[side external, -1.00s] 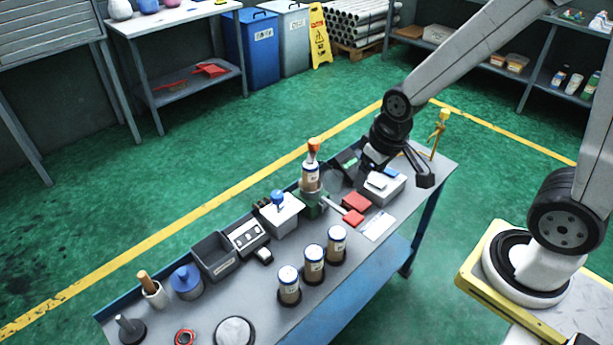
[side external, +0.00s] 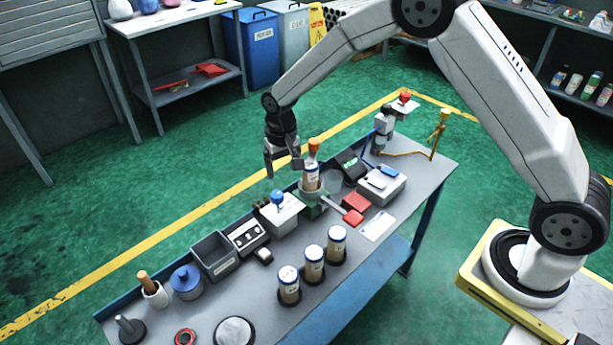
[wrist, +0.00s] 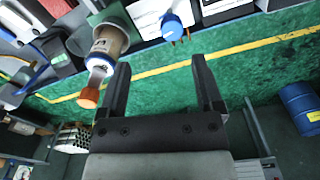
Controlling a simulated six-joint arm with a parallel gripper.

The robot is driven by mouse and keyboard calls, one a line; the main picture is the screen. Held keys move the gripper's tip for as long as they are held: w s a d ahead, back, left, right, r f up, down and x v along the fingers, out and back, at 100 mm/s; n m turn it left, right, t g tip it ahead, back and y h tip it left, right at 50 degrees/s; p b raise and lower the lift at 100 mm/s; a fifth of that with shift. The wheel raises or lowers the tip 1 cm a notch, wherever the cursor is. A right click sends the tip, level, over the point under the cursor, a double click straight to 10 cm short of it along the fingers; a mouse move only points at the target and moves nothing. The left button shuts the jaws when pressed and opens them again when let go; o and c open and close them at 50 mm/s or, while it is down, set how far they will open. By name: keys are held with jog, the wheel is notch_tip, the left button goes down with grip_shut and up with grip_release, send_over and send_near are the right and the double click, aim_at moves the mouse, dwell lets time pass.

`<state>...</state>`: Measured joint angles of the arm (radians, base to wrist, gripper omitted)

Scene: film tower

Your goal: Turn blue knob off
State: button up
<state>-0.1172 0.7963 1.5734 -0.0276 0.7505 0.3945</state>
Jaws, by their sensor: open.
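The blue knob (side external: 277,197) sits on top of a white box (side external: 282,212) near the middle of the bench's back edge. In the wrist view the blue knob (wrist: 172,27) is at the top, beyond the gripper's fingers. My gripper (side external: 284,170) hangs above and behind the bench's back edge, above the knob and apart from it. In the wrist view my gripper (wrist: 160,85) is open, with nothing between its fingers. A labelled cylinder with an orange top (side external: 311,172) stands close to the right of the gripper; it also shows left of the fingers in the wrist view (wrist: 108,45).
Several white-capped cylinders (side external: 314,260) stand along the bench front. A grey bin (side external: 214,254) and a switch panel (side external: 246,237) lie left of the knob's box. A device with a red knob (side external: 385,125) and a yellow figure stand (side external: 437,132) are at the right end.

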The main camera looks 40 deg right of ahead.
aim_at(277, 194)
jog(key=shift+w+a+f, duration=0.3)
jog(key=shift+w+f, duration=0.3)
jog(key=shift+w+a+f, duration=0.3)
jog(key=shift+w+f, duration=0.25)
jog(key=shift+f, duration=0.05)
jog(key=shift+f, duration=0.1)
jog(key=shift+d+f, duration=0.1)
jog(key=shift+f, duration=3.7)
grip_shut()
